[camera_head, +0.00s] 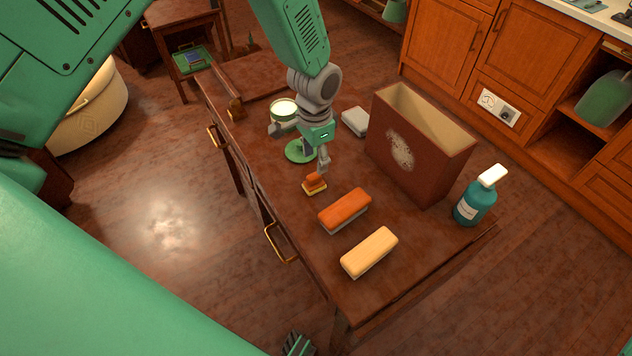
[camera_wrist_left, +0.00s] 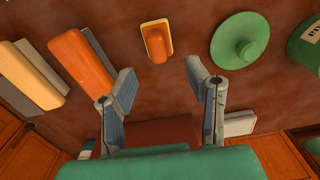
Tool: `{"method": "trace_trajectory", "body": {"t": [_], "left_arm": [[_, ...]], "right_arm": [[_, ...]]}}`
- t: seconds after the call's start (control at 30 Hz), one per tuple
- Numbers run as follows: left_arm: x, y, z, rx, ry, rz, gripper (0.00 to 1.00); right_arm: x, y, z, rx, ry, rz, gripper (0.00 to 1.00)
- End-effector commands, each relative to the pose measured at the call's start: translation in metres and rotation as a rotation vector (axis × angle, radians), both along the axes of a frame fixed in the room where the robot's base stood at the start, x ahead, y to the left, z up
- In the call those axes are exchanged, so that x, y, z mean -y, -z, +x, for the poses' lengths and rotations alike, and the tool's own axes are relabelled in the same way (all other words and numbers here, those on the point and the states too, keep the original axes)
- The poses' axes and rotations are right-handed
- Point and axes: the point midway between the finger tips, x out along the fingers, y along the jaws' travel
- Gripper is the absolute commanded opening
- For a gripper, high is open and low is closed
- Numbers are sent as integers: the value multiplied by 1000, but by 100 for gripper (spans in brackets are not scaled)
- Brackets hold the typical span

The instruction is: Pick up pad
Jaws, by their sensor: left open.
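A small orange pad with a yellow-edged base (camera_head: 315,183) lies on the dark wooden table (camera_head: 300,245). It also shows in the left wrist view (camera_wrist_left: 156,42), top centre, beyond the fingertips. My left gripper (camera_head: 323,163) hangs just above and behind the pad in the head view, pointing down. In the left wrist view its two fingers (camera_wrist_left: 162,82) are spread wide with nothing between them, and the pad lies ahead of the gap. Whether a fingertip touches the pad is not clear in the head view.
An orange block-shaped brush (camera_head: 345,208) and a cream one (camera_head: 369,252) lie nearer. A green round lid (camera_head: 297,152), an open tin (camera_head: 284,108) and a grey block (camera_head: 355,121) lie behind. A tall brown box (camera_head: 415,150) and teal bottle (camera_head: 474,203) stand right.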

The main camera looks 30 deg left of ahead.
Motion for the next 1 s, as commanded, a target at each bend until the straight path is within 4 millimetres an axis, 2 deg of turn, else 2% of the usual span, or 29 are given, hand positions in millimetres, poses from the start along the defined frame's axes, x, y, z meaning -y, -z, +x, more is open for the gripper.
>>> {"method": "trace_trajectory", "body": {"t": [0.23,0.53,0.83,0.87,0.9,0.97,1.0], "left_arm": [[1,19,-1,1,0,1,43],[3,61,-4,0,-1,2,43],[3,65,-4,2,-1,1,43],[2,65,-4,2,-2,1,36],[2,65,-4,2,-1,1,22],[2,65,-4,1,-2,0,1],[2,65,-4,2,-2,1,0]], "right_arm": [[0,0,0,0,0,0,40],[0,-2,0,0,0,0,40],[0,-2,0,0,0,0,40],[0,-2,0,0,0,0,40],[0,-2,0,0,0,0,40],[0,-2,0,0,0,0,40],[0,-2,0,0,0,0,40]]}}
